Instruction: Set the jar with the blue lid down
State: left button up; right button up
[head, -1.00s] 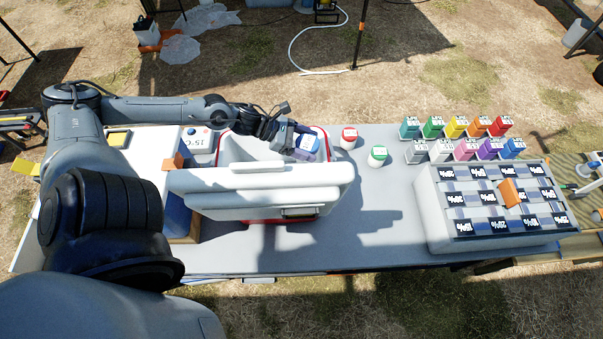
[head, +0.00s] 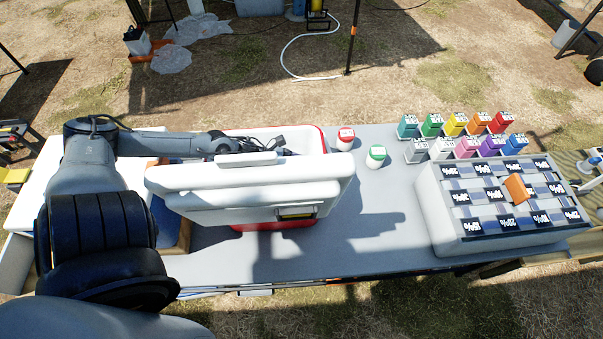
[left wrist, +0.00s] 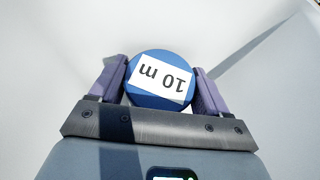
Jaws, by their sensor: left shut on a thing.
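The jar with the blue lid (left wrist: 162,98) shows from above in the left wrist view, its lid labelled "10 m". My left gripper (left wrist: 159,70) is shut on it, with one purple finger on each side. White inner walls (left wrist: 60,50) surround them. In the head view my left arm reaches into the white cooler with a red rim (head: 322,150). The cooler's raised lid (head: 235,190) hides the jar and my fingers there. The jar's underside is hidden, so I cannot tell whether it touches the cooler floor. My right gripper is not in view.
A red-lidded jar (head: 345,139) and a green-lidded jar (head: 376,156) stand right of the cooler. Several coloured bottles (head: 457,124) stand behind a grey rack (head: 433,215) at the right. The table (head: 370,235) is clear between cooler and rack.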

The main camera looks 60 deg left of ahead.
pick_arm(q)
jog(key=shift+w+f, duration=0.1)
jog(key=shift+f, duration=0.05)
jog(key=shift+f, duration=0.15)
jog(key=o, duration=1.2)
jog(key=shift+o, duration=0.2)
jog(key=p+v, duration=0.5)
jog(key=v, duration=0.7)
jog(key=shift+p, duration=0.3)
